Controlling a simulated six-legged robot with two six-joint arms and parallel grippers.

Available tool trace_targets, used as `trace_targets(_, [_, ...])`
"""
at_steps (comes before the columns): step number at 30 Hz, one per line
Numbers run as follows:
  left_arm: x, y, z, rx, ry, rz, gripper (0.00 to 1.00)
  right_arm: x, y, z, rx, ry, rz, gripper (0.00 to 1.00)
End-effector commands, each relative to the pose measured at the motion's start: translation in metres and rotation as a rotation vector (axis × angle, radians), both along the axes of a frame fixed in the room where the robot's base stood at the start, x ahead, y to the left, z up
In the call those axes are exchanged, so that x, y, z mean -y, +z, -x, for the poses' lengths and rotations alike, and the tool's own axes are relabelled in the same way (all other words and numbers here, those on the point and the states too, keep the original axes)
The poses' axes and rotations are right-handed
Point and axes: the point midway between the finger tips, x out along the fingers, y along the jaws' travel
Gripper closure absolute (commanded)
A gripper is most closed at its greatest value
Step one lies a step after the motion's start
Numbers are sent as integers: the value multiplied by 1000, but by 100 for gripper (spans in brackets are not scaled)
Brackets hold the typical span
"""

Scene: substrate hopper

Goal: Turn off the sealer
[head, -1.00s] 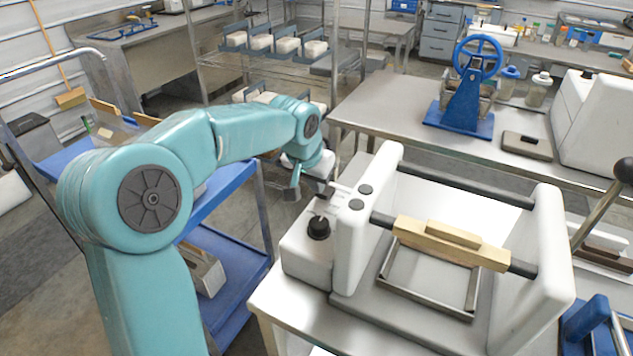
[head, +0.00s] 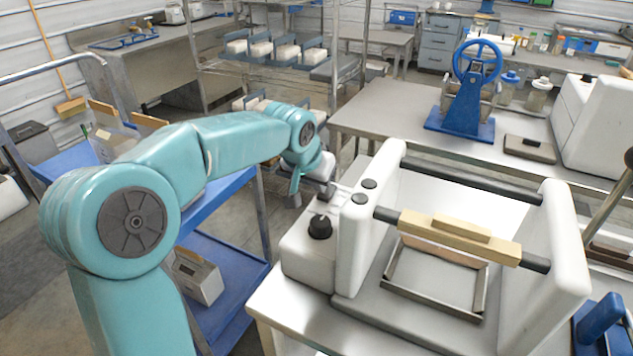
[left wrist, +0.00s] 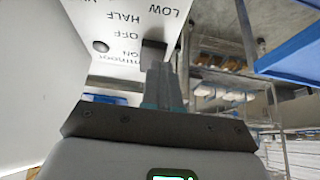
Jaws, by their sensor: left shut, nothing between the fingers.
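The sealer (head: 358,240) is a white machine on a bench at the front right, with a wooden handle (head: 460,238) on a dark bar. Its side control box (head: 308,262) carries a black knob (head: 320,227). My left gripper (head: 328,190) is shut and empty at the far end of this box. In the left wrist view my fingers (left wrist: 160,85) point at the white panel (left wrist: 118,22), lettered LOW, HALF, OFF and ON. A dark block (left wrist: 153,52) shows at the fingertips; I cannot tell whether they touch it. My right gripper is out of view.
A blue cart (head: 222,300) stands left of the sealer, below my left arm. Behind is a steel table (head: 400,92) with a blue hand-wheel device (head: 468,100) and a white machine (head: 600,125). A wire shelf (head: 275,68) with several white blocks stands farther back.

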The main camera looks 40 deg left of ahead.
Motion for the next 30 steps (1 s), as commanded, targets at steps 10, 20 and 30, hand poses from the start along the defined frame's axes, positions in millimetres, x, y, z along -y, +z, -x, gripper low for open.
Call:
trace_targets(10, [-1,1,-2,0,0,0,100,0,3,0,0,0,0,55])
trace_targets(20, [-1,56,-3,2,-1,0,100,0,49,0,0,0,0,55])
trace_targets(30, [16,97,49,4,-3,-1,100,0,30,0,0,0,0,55])
